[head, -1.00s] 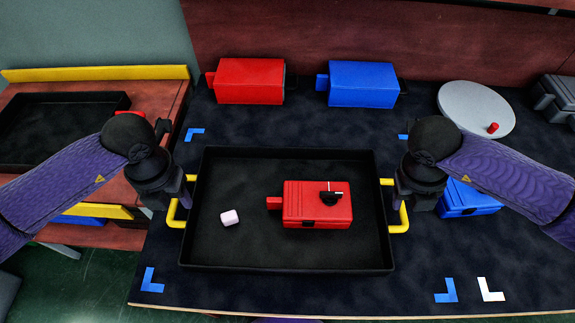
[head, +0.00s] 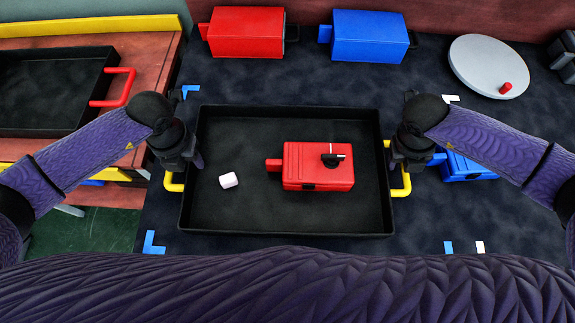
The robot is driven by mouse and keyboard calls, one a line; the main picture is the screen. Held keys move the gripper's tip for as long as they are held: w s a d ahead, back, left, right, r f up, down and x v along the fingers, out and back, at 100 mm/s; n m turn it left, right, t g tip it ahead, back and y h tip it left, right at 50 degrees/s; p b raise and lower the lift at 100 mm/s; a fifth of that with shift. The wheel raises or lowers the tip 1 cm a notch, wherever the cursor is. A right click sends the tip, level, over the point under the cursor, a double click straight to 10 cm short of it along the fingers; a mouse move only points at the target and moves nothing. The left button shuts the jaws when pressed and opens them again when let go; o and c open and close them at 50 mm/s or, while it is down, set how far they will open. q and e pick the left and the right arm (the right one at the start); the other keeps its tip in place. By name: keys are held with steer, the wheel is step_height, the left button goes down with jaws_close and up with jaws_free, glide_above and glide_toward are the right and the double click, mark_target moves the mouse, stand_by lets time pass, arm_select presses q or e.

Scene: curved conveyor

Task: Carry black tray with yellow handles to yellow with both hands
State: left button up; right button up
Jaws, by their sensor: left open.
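The black tray (head: 288,227) with yellow handles lies on the dark worktop, with a red box (head: 318,172) and a small white cube (head: 229,180) in it. Its left yellow handle (head: 173,187) and right yellow handle (head: 405,183) stick out at the sides, each partly hidden by a gripper. My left gripper (head: 193,165) is open at the left handle, pointing down. My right gripper (head: 398,165) is at the right handle; its fingers are too dark and hidden to tell open from shut. A yellow strip (head: 95,25) edges the back of the reddish side table.
A second black tray with a red handle (head: 114,88) lies on the side table at left. A red box (head: 246,32) and a blue box (head: 369,36) stand behind. A grey disc (head: 489,66) is back right; another blue box (head: 466,167) is beside my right gripper.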

arm_select(q)
steer(key=shift+f, duration=1.15)
arm_select(e)
steer(key=shift+x, duration=1.2)
arm_select(q)
jaws_close()
arm_select(e)
steer(key=c, duration=0.7)
jaws_close()
